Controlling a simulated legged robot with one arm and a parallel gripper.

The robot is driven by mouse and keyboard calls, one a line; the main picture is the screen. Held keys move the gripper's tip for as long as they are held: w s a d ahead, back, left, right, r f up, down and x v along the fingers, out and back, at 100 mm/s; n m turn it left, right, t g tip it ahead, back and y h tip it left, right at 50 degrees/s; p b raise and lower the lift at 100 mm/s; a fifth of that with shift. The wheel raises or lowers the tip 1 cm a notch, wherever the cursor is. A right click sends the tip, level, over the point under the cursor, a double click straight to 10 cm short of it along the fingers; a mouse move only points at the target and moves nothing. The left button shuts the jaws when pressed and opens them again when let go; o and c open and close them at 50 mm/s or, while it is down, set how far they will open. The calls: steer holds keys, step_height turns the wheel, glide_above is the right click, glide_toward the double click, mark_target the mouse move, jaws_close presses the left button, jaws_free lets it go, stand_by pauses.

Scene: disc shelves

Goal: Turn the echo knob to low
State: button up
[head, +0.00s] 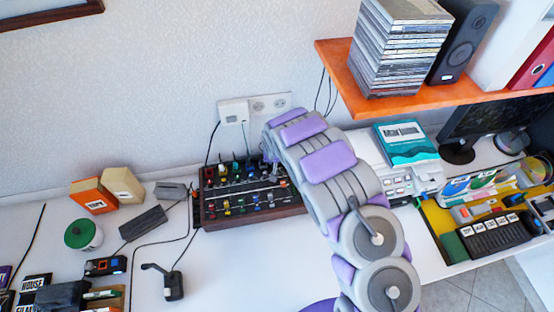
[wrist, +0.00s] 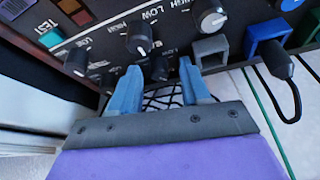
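The mixer (head: 255,218), a dark panel of many knobs with a wooden edge, stands on the white desk against the wall. In the wrist view my gripper (wrist: 158,72) has two blue fingers spread apart, close to the panel. A dark knob (wrist: 160,68) shows between the fingertips; I cannot tell whether they touch it. HIGH and LOW labels are readable by knobs; no echo label is legible.
Blue and grey sockets (wrist: 265,45) with a looped black cable are right of the fingers. An orange shelf (head: 430,95) with stacked discs and a speaker hangs at upper right. Boxes (head: 95,195) and a black stand (head: 172,283) sit left of the mixer. The front desk is partly clear.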

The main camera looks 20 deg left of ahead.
jaws_close()
steer(key=shift+r+p, duration=0.25)
steer(key=shift+p, duration=0.7)
steer(key=n+p, duration=0.1)
steer(key=p, duration=0.4)
steer(key=n+y+p, duration=0.1)
steer(key=p, duration=0.4)
steer(key=shift+w+r+n+p, duration=0.1)
steer(key=shift+w+n+p, duration=0.1)
steer(key=shift+n+p, duration=0.15)
steer(key=n+p, duration=0.1)
steer(key=p, duration=0.3)
steer(key=shift+d+g, duration=0.15)
steer(key=shift+g, duration=0.15)
steer(key=shift+f+n+y+p, duration=0.3)
steer(key=shift+n+p, duration=0.25)
steer(key=shift+p, duration=0.55)
steer(key=shift+o, duration=0.3)
jaws_free()
